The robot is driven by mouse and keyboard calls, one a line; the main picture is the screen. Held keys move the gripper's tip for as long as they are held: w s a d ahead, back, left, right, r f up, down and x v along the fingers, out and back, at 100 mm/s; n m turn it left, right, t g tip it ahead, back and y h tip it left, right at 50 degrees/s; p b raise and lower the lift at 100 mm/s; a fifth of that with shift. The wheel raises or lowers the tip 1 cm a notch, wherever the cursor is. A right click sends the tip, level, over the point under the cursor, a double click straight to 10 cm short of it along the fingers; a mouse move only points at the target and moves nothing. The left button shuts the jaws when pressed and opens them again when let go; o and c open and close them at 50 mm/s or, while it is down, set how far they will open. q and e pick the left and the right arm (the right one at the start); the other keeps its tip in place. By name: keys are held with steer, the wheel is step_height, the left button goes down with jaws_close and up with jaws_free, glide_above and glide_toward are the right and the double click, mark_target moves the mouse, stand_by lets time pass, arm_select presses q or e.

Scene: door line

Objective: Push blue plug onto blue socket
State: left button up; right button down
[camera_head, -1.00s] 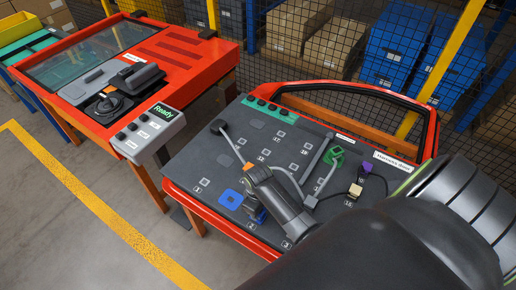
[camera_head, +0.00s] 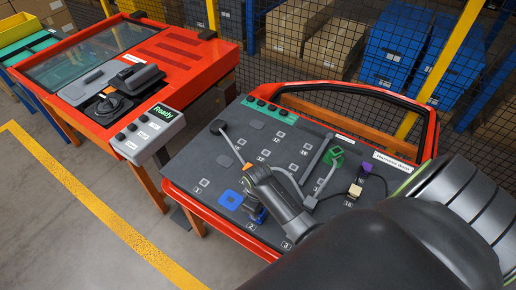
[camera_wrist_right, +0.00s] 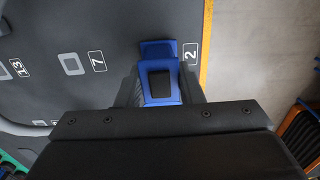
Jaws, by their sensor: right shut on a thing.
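My right gripper (camera_head: 257,214) is low over the panel by label 2 and shut on the blue plug. In the right wrist view the blue plug (camera_wrist_right: 161,82) shows between the fingers, with a dark rectangle on its face. More blue shows just beyond it, beside label 2. The plug appears apart from the socket; its underside is hidden, so contact with the panel is unclear. My left gripper is not in view.
The dark panel (camera_head: 225,160) carries numbered positions, grey bars, a green part (camera_head: 335,154), a purple part (camera_head: 366,167) and a beige part (camera_head: 355,190). A red frame surrounds it. A red console (camera_head: 150,60) stands left. A mesh fence is behind.

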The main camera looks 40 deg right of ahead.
steer(key=shift+r, duration=0.1)
steer(key=c, duration=1.6)
jaws_free()
steer(key=shift+w, duration=0.1)
jaws_close()
steer(key=shift+r, duration=3.45)
